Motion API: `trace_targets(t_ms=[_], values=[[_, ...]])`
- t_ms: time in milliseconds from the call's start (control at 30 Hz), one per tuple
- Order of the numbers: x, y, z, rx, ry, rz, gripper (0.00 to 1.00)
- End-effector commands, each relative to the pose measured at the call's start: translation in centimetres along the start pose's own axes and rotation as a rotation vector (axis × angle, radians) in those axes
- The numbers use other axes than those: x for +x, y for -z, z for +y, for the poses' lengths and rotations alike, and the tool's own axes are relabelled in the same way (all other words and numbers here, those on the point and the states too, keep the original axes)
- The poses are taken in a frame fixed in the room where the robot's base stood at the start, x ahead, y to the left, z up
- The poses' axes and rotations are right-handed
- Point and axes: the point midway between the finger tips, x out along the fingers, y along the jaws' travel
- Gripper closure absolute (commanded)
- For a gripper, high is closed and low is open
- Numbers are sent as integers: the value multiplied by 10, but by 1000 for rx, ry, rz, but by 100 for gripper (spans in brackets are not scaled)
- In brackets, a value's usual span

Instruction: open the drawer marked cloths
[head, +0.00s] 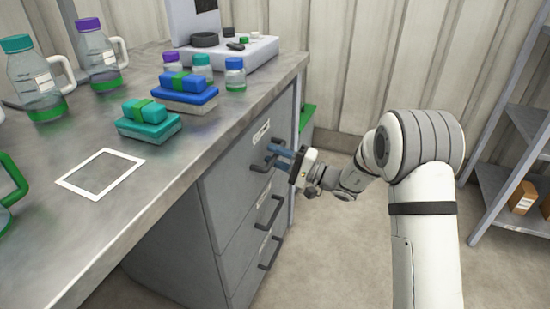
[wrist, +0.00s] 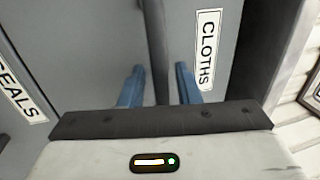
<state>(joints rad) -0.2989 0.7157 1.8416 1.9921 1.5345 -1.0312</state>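The top drawer (head: 240,165) of the grey cabinet under the bench appears shut. Its label (wrist: 208,48) reads CLOTHS in the wrist view; in the head view the label is too small to read. A dark bar handle (wrist: 154,45) runs from the top of the wrist view down between the blue fingers of my gripper (wrist: 160,88). A gap shows on each side of the bar, so the gripper is open around it. In the head view my gripper (head: 281,156) is at the top drawer's handle (head: 257,168).
Below is a drawer labelled SEALS (wrist: 18,88), with its own handle (head: 268,212), and another drawer beneath. Bottles, stacked cloths and a white device (head: 255,53) stand on the bench (head: 190,145). A shelf rack (head: 510,200) stands at right. Floor between is clear.

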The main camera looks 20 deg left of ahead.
Motion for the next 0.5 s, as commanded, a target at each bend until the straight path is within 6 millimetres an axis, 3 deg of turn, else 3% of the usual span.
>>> trace_targets(t_ms=[200,500], values=[[0,0,0,0,0,0,71],[0,0,0,-1,0,0,96]])
